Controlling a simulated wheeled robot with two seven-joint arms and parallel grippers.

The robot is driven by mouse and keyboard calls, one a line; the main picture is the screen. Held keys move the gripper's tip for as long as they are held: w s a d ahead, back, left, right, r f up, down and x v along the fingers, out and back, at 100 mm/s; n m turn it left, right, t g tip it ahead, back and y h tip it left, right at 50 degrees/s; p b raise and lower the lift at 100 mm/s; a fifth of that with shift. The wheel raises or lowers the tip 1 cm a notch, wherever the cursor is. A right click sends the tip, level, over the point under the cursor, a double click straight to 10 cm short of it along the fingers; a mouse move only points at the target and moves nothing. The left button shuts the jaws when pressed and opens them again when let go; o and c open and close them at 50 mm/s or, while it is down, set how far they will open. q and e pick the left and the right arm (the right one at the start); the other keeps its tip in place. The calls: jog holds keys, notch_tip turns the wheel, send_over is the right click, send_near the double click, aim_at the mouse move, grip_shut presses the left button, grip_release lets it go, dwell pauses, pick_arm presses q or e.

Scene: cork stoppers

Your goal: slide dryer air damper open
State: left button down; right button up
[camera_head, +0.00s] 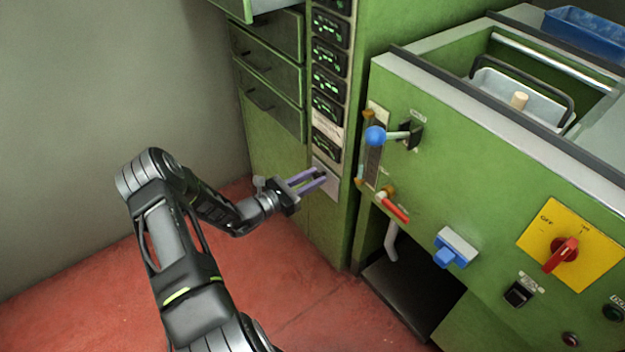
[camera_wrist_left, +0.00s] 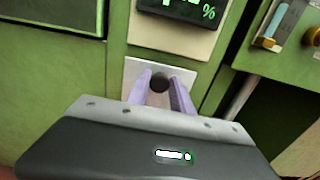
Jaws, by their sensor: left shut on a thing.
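A pale plate (camera_head: 331,189) is fixed low on the green cabinet, below the column of displays. In the left wrist view the plate (camera_wrist_left: 138,67) carries a dark round knob (camera_wrist_left: 159,82), which appears to be the damper's slide knob. My left gripper (camera_head: 317,178) has reached the plate, with its purple fingers pointing at it. In the wrist view the fingers (camera_wrist_left: 162,92) stand on either side of the knob and are shut on it. The knob is hidden by the fingers in the head view. My right gripper is not in view.
Green drawers (camera_head: 270,68) are left of the displays (camera_head: 328,82). To the right, a green machine has a blue-ball lever (camera_head: 375,136), a red handle (camera_head: 394,207), a blue-and-white control (camera_head: 450,250) and a red rotary switch (camera_head: 563,255). The red floor (camera_head: 300,300) in front is clear.

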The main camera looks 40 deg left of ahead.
pick_arm(q)
jog(key=c, duration=1.2)
grip_release()
jog(key=shift+o, duration=0.2)
jog(key=p+v, duration=0.1)
jog(key=v, duration=0.6)
jog(key=shift+s, duration=0.4)
jog(key=shift+a, duration=0.15)
